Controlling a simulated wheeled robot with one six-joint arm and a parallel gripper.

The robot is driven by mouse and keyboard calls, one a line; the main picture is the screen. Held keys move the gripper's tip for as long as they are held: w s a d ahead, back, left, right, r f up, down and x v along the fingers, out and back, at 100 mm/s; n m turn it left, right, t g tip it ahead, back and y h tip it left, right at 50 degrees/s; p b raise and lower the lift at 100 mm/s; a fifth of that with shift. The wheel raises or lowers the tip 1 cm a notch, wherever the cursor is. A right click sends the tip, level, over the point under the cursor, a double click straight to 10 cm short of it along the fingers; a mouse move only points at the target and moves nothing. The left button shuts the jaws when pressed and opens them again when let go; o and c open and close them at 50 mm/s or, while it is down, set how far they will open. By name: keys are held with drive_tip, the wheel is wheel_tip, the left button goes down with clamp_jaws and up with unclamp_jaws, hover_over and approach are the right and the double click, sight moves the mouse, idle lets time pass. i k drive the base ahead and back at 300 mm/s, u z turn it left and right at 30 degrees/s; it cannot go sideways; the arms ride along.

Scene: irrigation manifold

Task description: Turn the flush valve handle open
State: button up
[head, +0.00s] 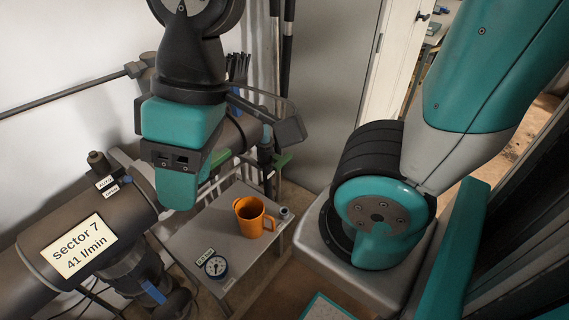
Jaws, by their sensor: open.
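My gripper (268,118) is open, in the upper middle of the head view, just right of my teal wrist. Its dark jaw parts reach to the right in front of the grey pipework. My wrist hides much of what lies behind it. A blue lever (153,292) shows under the large grey pipe at lower left. I cannot tell which of these is the flush valve handle, or whether my gripper touches anything.
The large grey pipe (75,245) bears a "sector 7, 41 l/min" label. An orange mug (254,217) and a round gauge (215,266) stand on a small grey table (225,232) below my gripper. A white wall closes the left; a white door (397,60) is at the back.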

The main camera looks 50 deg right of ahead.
sight(280, 161)
drive_tip(key=z, duration=2.05)
drive_tip(key=k, duration=0.25)
drive_tip(key=u, duration=0.3)
drive_tip(key=i, duration=0.2)
